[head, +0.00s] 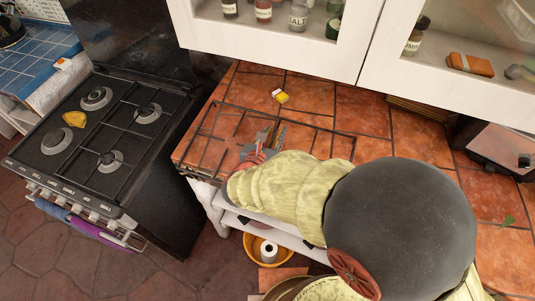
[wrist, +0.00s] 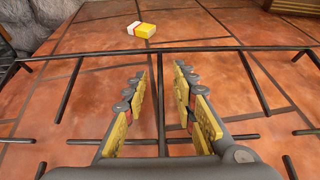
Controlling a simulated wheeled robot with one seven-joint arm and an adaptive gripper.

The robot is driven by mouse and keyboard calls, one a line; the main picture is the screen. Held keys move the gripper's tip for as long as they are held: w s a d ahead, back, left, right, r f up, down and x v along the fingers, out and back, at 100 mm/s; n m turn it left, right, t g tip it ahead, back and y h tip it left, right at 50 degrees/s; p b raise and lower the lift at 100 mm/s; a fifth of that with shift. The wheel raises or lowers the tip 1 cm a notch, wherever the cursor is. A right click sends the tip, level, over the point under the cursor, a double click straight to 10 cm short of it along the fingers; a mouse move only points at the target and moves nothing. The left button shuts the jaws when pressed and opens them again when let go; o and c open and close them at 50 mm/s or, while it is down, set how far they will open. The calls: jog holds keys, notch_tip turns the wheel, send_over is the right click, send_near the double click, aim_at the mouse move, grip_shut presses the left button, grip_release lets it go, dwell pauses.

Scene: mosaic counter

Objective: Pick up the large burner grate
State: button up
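The large burner grate (head: 320,128), a dark frame of thin bars, lies on the terracotta-tiled counter to the right of the stove. Its bars (wrist: 215,49) cross most of the wrist view. My gripper (head: 272,138) is over the middle of the grate. In the wrist view my gripper (wrist: 157,72) is open, with yellow-padded fingers on either side of a lengthwise bar. Nothing appears clamped between them. I cannot tell how far the fingertips are above the counter. My arm hides the near right part of the grate in the head view.
A black stove (head: 130,180) stands at left, with another grate (head: 125,132) over its right burners. A small yellow-and-white box (head: 281,96) lies behind the counter grate. White cabinets (head: 350,70) overhang the counter's back. An orange bowl (head: 253,250) sits below.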

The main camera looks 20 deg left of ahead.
jog(key=c, duration=0.4)
grip_shut()
dwell(0.7)
jog(key=shift+r, duration=0.1)
